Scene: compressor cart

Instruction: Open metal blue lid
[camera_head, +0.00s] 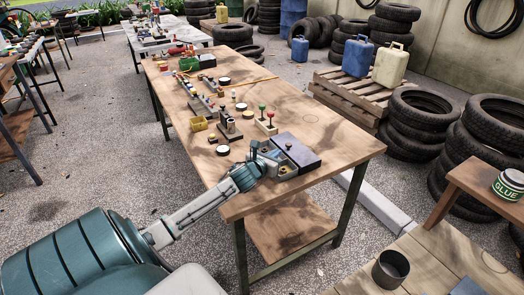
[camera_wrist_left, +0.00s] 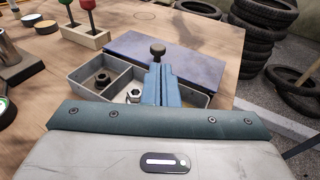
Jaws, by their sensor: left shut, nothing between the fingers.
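The flat blue metal lid (camera_head: 300,151) lies at the near right end of the wooden table. It also shows in the wrist view (camera_wrist_left: 200,52), with a black knob (camera_wrist_left: 157,49) at its near edge. A grey metal box (camera_wrist_left: 92,76) shows beside the lid, its compartments partly uncovered. Inside are a dark nut (camera_wrist_left: 101,81) and a silver nut (camera_wrist_left: 133,96). My left gripper (camera_head: 262,154) is shut and empty over the box. In the wrist view its blue fingertips (camera_wrist_left: 160,72) are just short of the knob; contact cannot be told. My right gripper is out of view.
A wooden block with red and green knobs (camera_head: 266,122) stands left of the box. The table right of the lid is clear. Tyres and a pallet (camera_head: 345,94) stand beyond.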

